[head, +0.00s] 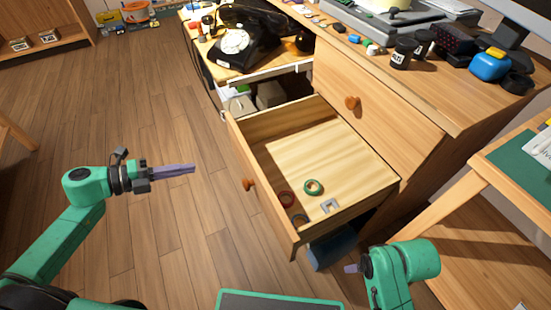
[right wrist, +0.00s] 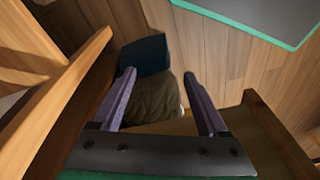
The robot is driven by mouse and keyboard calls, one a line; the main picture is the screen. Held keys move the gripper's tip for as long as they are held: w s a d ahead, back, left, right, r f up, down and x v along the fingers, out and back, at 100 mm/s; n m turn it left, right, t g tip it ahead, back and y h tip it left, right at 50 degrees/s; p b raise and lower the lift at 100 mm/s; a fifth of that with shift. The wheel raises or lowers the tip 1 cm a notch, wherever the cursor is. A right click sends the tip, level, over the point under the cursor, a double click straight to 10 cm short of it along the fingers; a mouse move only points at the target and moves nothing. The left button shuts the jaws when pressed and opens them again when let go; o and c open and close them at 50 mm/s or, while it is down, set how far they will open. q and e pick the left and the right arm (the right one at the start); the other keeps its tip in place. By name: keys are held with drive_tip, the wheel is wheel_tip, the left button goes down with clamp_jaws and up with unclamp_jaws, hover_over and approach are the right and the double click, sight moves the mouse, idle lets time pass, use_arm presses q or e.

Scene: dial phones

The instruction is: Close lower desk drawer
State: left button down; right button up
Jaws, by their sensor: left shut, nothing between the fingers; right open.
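The lower desk drawer (head: 235,150) is pulled far out of the wooden desk in the head view. Its front panel faces left and carries a round orange-brown knob (head: 248,184). My right gripper (head: 347,268) is low at the drawer's near right side. In the right wrist view, its fingers (right wrist: 160,75) are spread with nothing held.
The upper drawer (head: 375,105) is closed. A dark blue bin (head: 332,249) stands beneath the open drawer's near side. A black dial phone (head: 250,40) and several small items crowd the desktop. A green-topped table (head: 510,165) stands at right. The wooden floor (head: 150,235) at left is clear.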

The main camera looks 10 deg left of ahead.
use_arm(q)
drive_tip(key=d, duration=0.1)
drive_tip(key=b, duration=0.2)
approach(246, 156)
drive_tip(key=d+f, duration=0.1)
drive_tip(key=x, duration=0.2)
drive_tip(key=r+x, duration=0.1)
drive_tip(key=x, duration=0.1)
drive_tip(key=shift+w+d+f+b, duration=0.15)
drive_tip(key=shift+w+d+b, duration=0.05)
drive_tip(key=shift+d+b, duration=0.1)
drive_tip(key=shift+w+d, duration=0.2)
drive_tip(key=shift+d, duration=0.15)
use_arm(e)
drive_tip(key=w+a+f+t+y, duration=0.2)
drive_tip(key=w+a+f+t, duration=0.1)
drive_tip(key=a, duration=0.3)
drive_tip(key=shift+w+n+t, duration=0.3)
drive_tip(key=shift+n, duration=0.1)
drive_tip(key=shift+a, duration=0.1)
